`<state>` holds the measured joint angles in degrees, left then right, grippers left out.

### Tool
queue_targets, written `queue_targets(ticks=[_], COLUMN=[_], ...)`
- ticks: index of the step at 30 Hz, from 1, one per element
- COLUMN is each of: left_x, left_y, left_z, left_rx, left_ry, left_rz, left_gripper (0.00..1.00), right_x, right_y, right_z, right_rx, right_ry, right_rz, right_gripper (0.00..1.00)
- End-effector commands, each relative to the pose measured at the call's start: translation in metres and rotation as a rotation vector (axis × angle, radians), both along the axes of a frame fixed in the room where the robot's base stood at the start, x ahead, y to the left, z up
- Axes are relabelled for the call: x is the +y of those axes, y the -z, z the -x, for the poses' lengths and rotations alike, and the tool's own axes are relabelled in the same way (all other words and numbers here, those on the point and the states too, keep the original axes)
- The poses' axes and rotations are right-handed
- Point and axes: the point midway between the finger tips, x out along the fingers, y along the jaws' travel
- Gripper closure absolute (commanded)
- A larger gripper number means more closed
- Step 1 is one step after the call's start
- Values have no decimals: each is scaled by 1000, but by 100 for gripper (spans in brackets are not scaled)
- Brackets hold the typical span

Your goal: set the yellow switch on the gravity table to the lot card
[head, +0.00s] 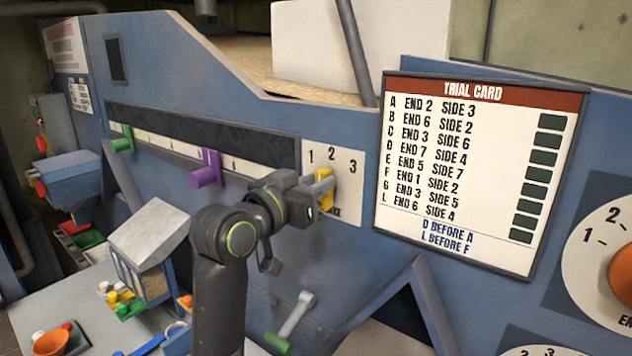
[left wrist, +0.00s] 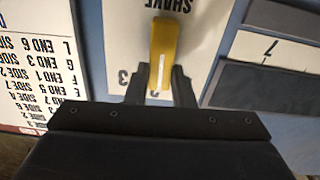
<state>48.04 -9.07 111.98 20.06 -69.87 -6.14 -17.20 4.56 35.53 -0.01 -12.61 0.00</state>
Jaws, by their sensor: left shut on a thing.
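The yellow switch (head: 325,186) is on a white plate (head: 350,200) marked 1, 2, 3 on the blue machine panel. It also shows upright in the left wrist view (left wrist: 162,45), where the plate reads SHAKE upside down. The white line on the switch points towards the middle mark, which the fingers partly hide. My left gripper (head: 315,190) is shut on the switch; its fingers sit on both sides of the handle in the left wrist view (left wrist: 160,82). I cannot tell which card is the lot card. My right gripper is not in view.
A TRIAL CARD (head: 470,170) with several END and SIDE lines hangs right of the switch. A purple slider (head: 206,168) and a green slider (head: 121,139) sit on a scale to the left. A green-ended lever (head: 290,325) is below. An orange dial (head: 622,275) is at the right edge.

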Motion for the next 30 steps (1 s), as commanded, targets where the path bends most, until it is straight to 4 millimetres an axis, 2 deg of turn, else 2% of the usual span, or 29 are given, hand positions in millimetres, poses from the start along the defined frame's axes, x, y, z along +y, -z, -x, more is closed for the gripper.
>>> queue_targets(ticks=[18, 30], left_x=[7, 9], left_y=[-2, 3], left_z=[-5, -7], left_rx=[281, 412], left_ry=[0, 0], left_rz=[383, 566], left_gripper=[100, 100], right_x=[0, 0], right_y=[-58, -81], right_z=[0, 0], right_rx=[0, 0], right_ry=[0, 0], right_rz=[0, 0], right_gripper=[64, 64])
